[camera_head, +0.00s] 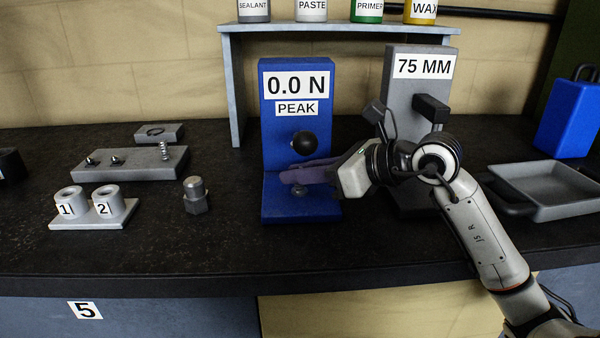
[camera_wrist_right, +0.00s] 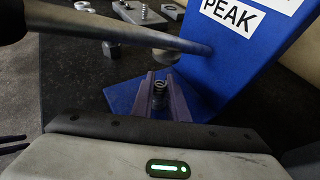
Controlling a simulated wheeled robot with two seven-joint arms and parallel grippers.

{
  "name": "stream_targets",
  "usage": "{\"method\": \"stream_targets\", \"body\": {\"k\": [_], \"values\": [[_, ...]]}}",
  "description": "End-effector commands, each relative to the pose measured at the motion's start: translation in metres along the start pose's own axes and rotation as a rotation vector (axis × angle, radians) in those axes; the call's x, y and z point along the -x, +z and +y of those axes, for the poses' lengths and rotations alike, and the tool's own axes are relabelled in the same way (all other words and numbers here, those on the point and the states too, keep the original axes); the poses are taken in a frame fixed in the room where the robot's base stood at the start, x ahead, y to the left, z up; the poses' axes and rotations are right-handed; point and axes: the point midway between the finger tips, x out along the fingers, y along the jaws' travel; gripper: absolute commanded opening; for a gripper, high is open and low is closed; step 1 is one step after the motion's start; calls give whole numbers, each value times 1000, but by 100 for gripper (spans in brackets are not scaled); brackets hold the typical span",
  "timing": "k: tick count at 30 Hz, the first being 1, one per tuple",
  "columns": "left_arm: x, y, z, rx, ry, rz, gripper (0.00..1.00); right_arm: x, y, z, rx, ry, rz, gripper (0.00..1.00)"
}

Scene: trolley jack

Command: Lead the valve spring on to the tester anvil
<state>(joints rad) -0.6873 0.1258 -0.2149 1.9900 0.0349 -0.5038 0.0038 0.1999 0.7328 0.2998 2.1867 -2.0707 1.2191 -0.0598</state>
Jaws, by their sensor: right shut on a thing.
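The blue force tester (camera_head: 290,90) reads 0.0 N PEAK and stands mid-bench, with a blue base (camera_head: 318,213) and a black ball knob (camera_head: 304,143). My right gripper (camera_head: 300,173) reaches in from the right above this base. In the right wrist view its fingers (camera_wrist_right: 161,98) are shut on a small coil valve spring (camera_wrist_right: 159,87), upright between them. A small round anvil (camera_head: 299,189) shows just below the fingers in the head view. The fingers hide the spring there, and I cannot tell whether it touches the anvil. My left gripper is not in view.
A grey rack (camera_head: 125,172) at left holds another spring (camera_head: 165,150) and two studs. Cups 1 and 2 (camera_head: 95,218) and a hex piece (camera_head: 196,196) stand in front. A 75 MM grey stand (camera_head: 423,90) is close right. A tester lever (camera_wrist_right: 120,30) crosses above the fingers.

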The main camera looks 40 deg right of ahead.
Motion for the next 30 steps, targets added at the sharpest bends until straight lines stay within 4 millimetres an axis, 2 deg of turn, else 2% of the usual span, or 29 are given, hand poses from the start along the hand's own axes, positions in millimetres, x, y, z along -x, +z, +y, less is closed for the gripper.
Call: {"method": "stream_targets", "body": {"k": [5,6,9,20,23,30], "values": [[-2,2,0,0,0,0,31,-1,-1,0,1,0,0,0],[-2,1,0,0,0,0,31,0,-1,0,0,0,0,18],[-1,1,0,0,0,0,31,0,-1,0,0,0,0,35],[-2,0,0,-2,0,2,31,1,-1,0,0,-1,0,35],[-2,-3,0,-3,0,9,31,13,-3,-1,1,-3,1,35],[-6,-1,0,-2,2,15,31,58,-3,0,2,-3,1,35]]}}
